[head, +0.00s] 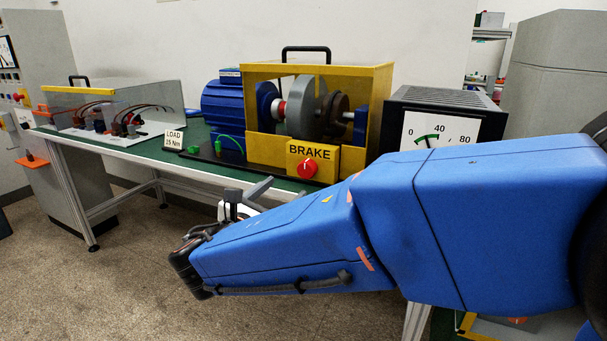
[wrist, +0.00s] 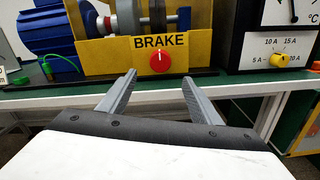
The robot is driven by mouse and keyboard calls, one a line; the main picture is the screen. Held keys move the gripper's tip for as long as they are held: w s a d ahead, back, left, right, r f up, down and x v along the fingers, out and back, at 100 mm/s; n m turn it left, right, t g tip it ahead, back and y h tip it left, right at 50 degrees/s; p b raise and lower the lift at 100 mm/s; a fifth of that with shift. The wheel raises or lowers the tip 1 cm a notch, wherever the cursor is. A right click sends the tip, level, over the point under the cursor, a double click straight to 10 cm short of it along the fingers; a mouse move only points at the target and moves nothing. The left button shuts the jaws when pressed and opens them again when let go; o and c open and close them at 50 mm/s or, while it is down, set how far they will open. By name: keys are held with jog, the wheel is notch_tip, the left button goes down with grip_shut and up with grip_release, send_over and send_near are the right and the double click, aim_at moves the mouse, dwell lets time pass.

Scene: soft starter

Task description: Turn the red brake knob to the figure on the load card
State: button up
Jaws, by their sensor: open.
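The red brake knob (head: 307,167) sits on the yellow front panel under the word BRAKE. In the wrist view the knob (wrist: 160,60) shows a white pointer mark directed upward. The load card (head: 174,139) stands on the green bench top to the left of the motor and reads LOAD 15 Nm; in the wrist view only its edge shows at far left. My gripper (wrist: 159,93) is open and empty, its two grey fingers pointing toward the panel, with the knob beyond and above the fingertips. In the head view my blue arm hides part of the bench front.
A blue motor (head: 224,102) and a yellow guard frame (head: 375,85) stand behind the knob. A black meter box (head: 440,103) is to the right, with a yellow selector knob (wrist: 279,60). A clear-covered wiring box (head: 115,103) is at left. Floor in front of the bench is open.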

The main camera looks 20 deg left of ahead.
aim_at(304, 172)
jog(key=w, duration=0.7)
jog(key=w+d, duration=0.1)
jog(key=w, duration=0.3)
jog(key=shift+w, duration=0.25)
jog(key=c, duration=1)
